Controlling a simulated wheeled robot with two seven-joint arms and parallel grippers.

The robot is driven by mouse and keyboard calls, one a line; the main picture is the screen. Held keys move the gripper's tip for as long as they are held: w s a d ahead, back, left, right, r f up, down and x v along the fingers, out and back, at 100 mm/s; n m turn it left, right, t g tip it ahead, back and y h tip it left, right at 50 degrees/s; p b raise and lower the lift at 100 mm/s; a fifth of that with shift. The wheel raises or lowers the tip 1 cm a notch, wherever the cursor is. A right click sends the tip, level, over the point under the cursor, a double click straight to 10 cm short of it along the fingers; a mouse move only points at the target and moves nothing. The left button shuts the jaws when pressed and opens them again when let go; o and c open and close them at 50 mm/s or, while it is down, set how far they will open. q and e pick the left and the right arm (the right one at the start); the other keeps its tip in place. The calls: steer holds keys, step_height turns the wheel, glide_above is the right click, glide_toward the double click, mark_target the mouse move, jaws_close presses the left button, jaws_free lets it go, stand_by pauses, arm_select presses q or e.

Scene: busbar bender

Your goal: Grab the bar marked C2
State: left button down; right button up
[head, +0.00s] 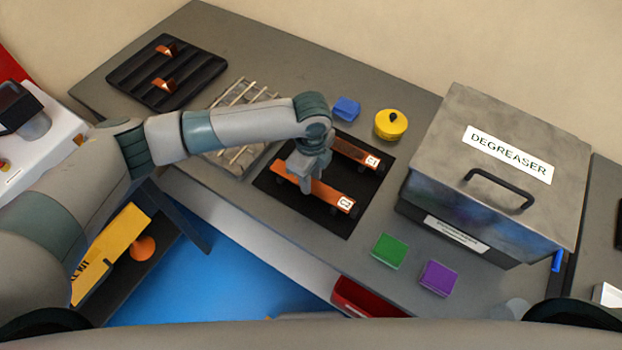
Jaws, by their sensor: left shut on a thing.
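The copper bar marked C2 (325,194) lies at a slant on the black mat (335,221), its white label at its right end. My left gripper (306,188) comes down over the bar's left half and is shut on it. The fingers hide part of the bar. The bar marked C1 (350,151) lies behind it on the same mat, partly hidden by my left wrist. I cannot tell whether the C2 bar is lifted. My right gripper is not in view.
A large metal box labelled DEGREASER (470,205) stands right of the mat. A blue block (346,108), yellow round container (390,125), green block (389,251) and purple block (438,278) lie around. A wire rack (238,158) and black ribbed tray (160,73) are at left.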

arm_select(q)
steer(key=shift+r+b, duration=0.35)
steer(key=shift+r, duration=0.25)
step_height(320, 180, up, 2)
steer(key=shift+w+r+b, duration=0.1)
steer(key=shift+r+b, duration=0.1)
steer(key=shift+b, duration=0.4)
steer(key=s+d+r+b, duration=0.3)
steer(key=s+d+r, duration=0.3)
steer(key=s, duration=0.4)
steer(key=shift+d+r, duration=0.15)
steer(key=shift+r, duration=0.5)
